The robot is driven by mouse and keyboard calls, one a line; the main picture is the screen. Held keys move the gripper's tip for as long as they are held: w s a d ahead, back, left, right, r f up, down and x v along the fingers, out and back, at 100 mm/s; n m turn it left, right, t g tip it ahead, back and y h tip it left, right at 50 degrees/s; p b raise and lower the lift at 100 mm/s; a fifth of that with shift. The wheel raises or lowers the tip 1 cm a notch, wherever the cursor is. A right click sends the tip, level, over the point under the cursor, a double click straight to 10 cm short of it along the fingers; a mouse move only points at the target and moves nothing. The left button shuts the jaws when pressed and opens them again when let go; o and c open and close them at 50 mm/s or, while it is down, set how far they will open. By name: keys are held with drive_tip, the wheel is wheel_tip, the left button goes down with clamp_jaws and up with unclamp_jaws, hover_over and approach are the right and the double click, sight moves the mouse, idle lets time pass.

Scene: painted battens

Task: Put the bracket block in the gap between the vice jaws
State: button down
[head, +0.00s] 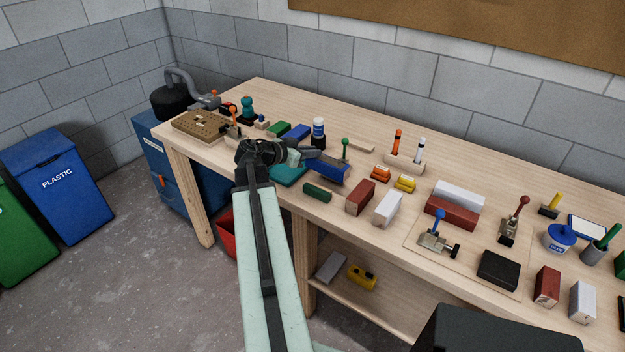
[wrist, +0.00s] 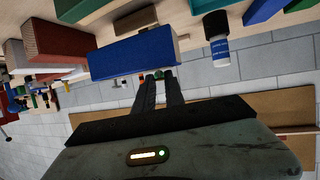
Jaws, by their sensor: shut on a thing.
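My gripper (head: 322,158) is over the bench's left half, shut on a long blue block (head: 328,173). In the wrist view the two dark fingers (wrist: 160,78) meet one edge of the blue block (wrist: 135,58). I take it for the bracket block, though no label shows. I cannot tell for certain which parts are the vice jaws. A red block (head: 360,197) and a white block (head: 388,208) stand side by side with a narrow gap, right of my gripper. A small metal clamp with a blue lever (head: 437,236) sits farther right.
A dark green block (head: 317,192) lies near the front edge. Orange (head: 380,174) and yellow (head: 404,184) pieces lie right of the blue block. A black block (head: 498,270) lies farther right.

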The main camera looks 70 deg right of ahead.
sight(312, 166)
wheel_tip(312, 166, down, 7)
drive_tip(key=b, duration=0.5)
drive_tip(key=shift+r, duration=0.35)
drive_tip(key=shift+f, duration=0.1)
drive_tip(key=c, duration=1.4)
unclamp_jaws()
drive_tip(key=shift+r+p, duration=0.2)
drive_tip(key=shift+p, duration=0.1)
drive_tip(key=p+v, duration=0.4)
drive_tip(key=v, duration=0.8)
